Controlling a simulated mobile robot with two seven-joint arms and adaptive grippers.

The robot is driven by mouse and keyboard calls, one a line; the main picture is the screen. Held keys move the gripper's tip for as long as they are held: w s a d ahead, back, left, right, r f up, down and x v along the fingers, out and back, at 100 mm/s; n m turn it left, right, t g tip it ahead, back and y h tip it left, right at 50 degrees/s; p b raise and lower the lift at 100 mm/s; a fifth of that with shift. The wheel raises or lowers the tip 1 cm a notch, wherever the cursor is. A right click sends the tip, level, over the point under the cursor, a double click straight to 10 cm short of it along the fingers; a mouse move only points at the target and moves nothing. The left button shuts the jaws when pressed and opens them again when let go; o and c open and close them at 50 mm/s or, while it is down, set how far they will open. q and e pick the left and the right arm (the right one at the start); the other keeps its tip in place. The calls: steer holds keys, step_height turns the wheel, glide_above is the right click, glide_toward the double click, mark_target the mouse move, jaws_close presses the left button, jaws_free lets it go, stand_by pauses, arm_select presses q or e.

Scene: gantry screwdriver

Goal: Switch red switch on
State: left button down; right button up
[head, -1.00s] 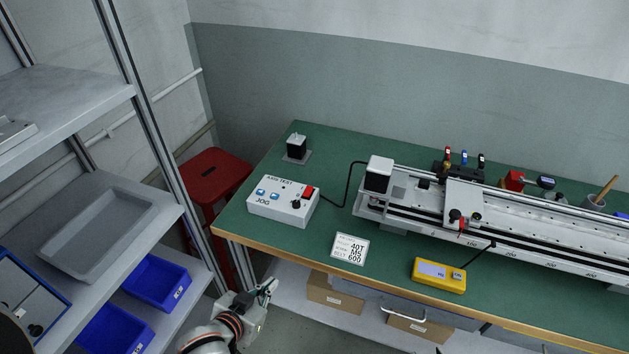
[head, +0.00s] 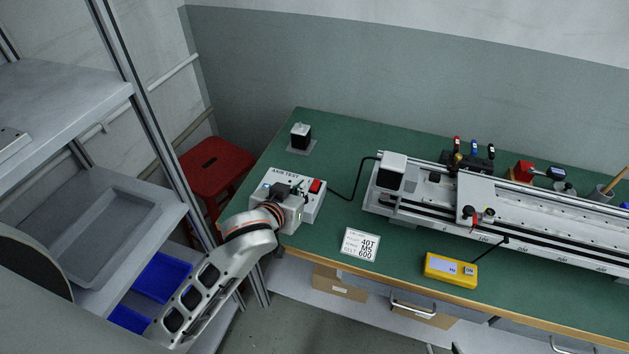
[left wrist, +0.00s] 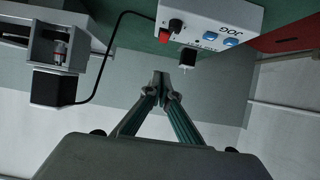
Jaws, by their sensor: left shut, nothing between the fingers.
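The red switch (head: 315,186) sits on the right part of the top of a white control box (head: 312,209), near the left end of the green table. My left gripper (head: 302,186) is over the box, just left of the red switch, and its wrist hides much of the box front. In the left wrist view the box (left wrist: 228,20) is at the top, upside down, with the red switch (left wrist: 164,36), a black knob and blue buttons. There my left gripper (left wrist: 161,77) is shut and empty, with its tips apart from the switch in the picture. My right gripper is not seen.
A black cable runs from the box to a linear gantry (head: 480,210) on the right. A black motor block (head: 300,136) stands behind the box. A white label card (head: 360,244) and a yellow device (head: 450,269) lie in front. A grey shelf (head: 75,225) stands at left.

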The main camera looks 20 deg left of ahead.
arm_select(q)
steer(key=shift+f, duration=0.1)
glide_above(314, 188)
steer(key=s, duration=0.2)
step_height(314, 188, down, 4)
steer(key=shift+w+a+f, duration=0.1)
steer(key=shift+w+a, duration=0.05)
steer(key=shift+w+f, duration=0.3)
steer(key=shift+f, duration=0.3)
steer(key=shift+w+f, duration=0.25)
steer(key=shift+f, duration=0.35)
steer(key=shift+w+f, duration=0.3)
steer(key=shift+f, duration=0.55)
